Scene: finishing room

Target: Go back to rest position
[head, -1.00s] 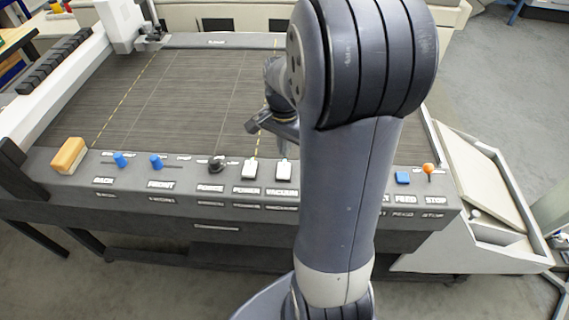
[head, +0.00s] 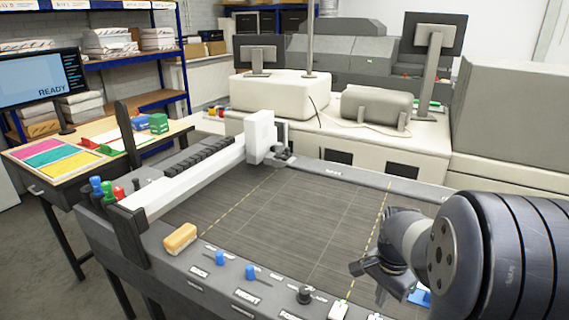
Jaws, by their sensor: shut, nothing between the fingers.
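My gripper (head: 372,282) is at the lower right of the head view, above the front right part of the dark flatbed (head: 290,225). Its fingers look shut and hold nothing. My arm's large joint fills the lower right corner and hides the right part of the machine's front panel. The panel (head: 215,290) carries two blue knobs, a black knob (head: 305,294) and a white switch (head: 339,310), left of and below my gripper. I cannot tell whether my gripper touches the bed.
A white gantry (head: 190,185) spans the bed's left side. A tan block (head: 180,239) lies on the front panel. Behind left is a table (head: 60,165) with colored sheets, and a monitor (head: 40,85) reading READY. Large beige machines (head: 390,140) stand behind the bed.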

